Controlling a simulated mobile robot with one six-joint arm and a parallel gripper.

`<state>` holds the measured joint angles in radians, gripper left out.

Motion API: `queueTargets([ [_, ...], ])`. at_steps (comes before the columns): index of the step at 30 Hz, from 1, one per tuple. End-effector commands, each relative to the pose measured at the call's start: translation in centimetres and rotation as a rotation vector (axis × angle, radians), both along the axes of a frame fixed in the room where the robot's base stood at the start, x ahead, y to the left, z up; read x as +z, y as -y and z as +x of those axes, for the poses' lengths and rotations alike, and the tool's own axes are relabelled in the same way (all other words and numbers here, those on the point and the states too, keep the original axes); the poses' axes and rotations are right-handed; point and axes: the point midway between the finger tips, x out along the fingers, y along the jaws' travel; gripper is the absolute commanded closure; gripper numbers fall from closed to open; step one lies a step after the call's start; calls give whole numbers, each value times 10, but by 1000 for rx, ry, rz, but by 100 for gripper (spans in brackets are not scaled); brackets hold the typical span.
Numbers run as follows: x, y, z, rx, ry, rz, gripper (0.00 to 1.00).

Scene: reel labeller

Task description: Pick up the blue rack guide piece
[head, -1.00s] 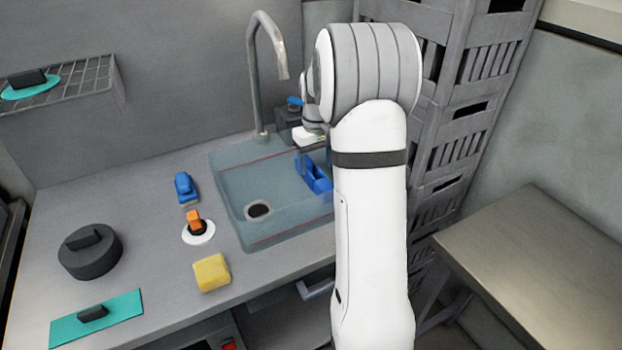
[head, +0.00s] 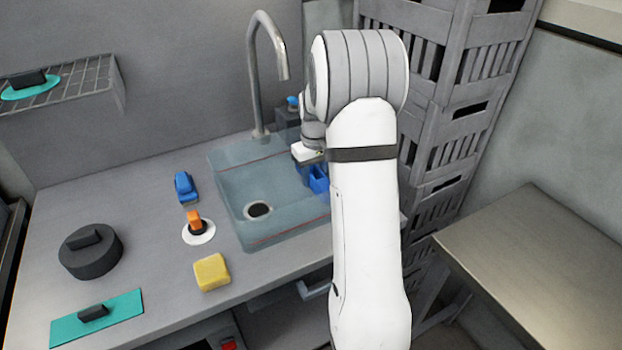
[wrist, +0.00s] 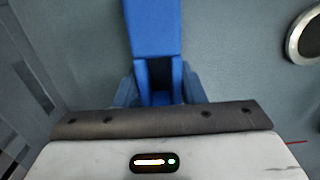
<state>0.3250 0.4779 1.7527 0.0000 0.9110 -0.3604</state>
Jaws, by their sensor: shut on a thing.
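The blue rack guide piece (head: 319,181) is in the right part of the sink, partly hidden by my arm. In the wrist view the blue piece (wrist: 153,28) runs up from the jaws, with a channel-like hollow nearer the gripper. My gripper (head: 308,172) is down at the piece in the head view. In the wrist view the gripper (wrist: 158,95) has a finger on each side of the piece and is shut on it. The fingertips are mostly hidden, and I cannot tell whether the piece touches the sink floor.
The sink (head: 232,190) has a tall faucet (head: 259,90) behind it and a drain (head: 258,210). Left on the counter are another blue item (head: 185,187), an orange-topped item (head: 196,222), a yellow sponge (head: 211,272) and a dark round item (head: 90,252). Grey crates (head: 455,130) stand right.

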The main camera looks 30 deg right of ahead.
Motion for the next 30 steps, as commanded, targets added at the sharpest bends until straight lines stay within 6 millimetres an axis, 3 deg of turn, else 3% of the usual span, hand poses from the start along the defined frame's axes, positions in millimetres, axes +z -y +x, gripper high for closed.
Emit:
queueTargets([
  [8, 0, 0, 0, -1, 0, 0, 93],
  [17, 7, 1, 0, -1, 2, -1, 93],
  [30, 87, 1, 0, -2, 4, -1, 93],
])
